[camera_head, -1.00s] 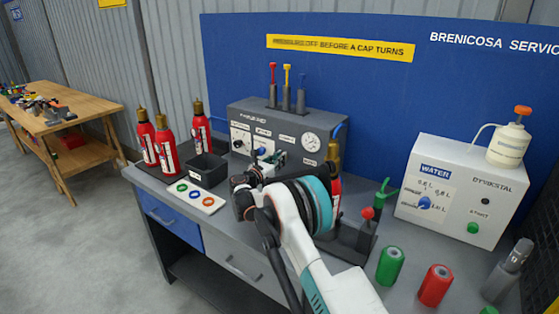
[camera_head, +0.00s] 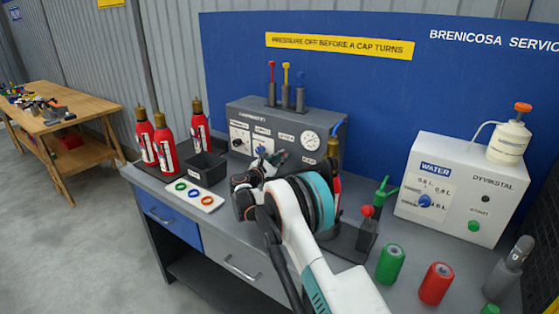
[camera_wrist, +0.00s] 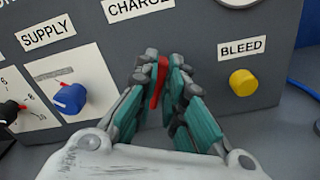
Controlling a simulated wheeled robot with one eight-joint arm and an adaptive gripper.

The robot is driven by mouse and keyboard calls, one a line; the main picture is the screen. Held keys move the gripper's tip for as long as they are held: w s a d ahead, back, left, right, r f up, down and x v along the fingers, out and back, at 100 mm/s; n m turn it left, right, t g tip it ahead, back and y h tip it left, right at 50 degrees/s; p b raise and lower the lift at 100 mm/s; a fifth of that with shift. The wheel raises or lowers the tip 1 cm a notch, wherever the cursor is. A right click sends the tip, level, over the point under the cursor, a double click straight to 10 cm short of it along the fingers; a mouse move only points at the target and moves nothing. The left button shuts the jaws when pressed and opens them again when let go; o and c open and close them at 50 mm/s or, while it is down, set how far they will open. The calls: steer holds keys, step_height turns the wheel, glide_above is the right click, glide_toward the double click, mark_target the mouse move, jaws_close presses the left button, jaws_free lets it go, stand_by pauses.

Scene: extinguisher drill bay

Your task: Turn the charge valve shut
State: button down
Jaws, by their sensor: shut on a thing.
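The charge valve's red handle (camera_wrist: 160,82) shows in the wrist view below the CHARGE label (camera_wrist: 139,8). It stands nearly upright in that picture, leaning slightly. My gripper (camera_wrist: 161,76) is shut on it, with a teal finger on each side. The fingers hide the valve's body and any position marks. In the head view my gripper (camera_head: 275,163) is at the front of the grey charging panel (camera_head: 262,118), and my wrist covers part of it.
A blue SUPPLY knob (camera_wrist: 70,98) is left of the handle and a yellow BLEED knob (camera_wrist: 243,82) is right. Red extinguishers (camera_head: 165,145), a dark bin (camera_head: 205,167) and a ring tray (camera_head: 193,195) stand left on the bench. A red-knobbed fixture (camera_head: 366,212) stands right.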

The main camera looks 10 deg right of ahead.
steer(key=m, duration=0.4)
steer(key=f+m+b, duration=0.1)
steer(key=m, duration=0.7)
steer(key=shift+s+d+f+m+b, duration=0.3)
steer(key=shift+s+b, duration=0.05)
stand_by(0.4)
steer(key=c, duration=1.7)
jaws_free()
steer(key=v, duration=1.2)
steer(key=shift+a, duration=0.1)
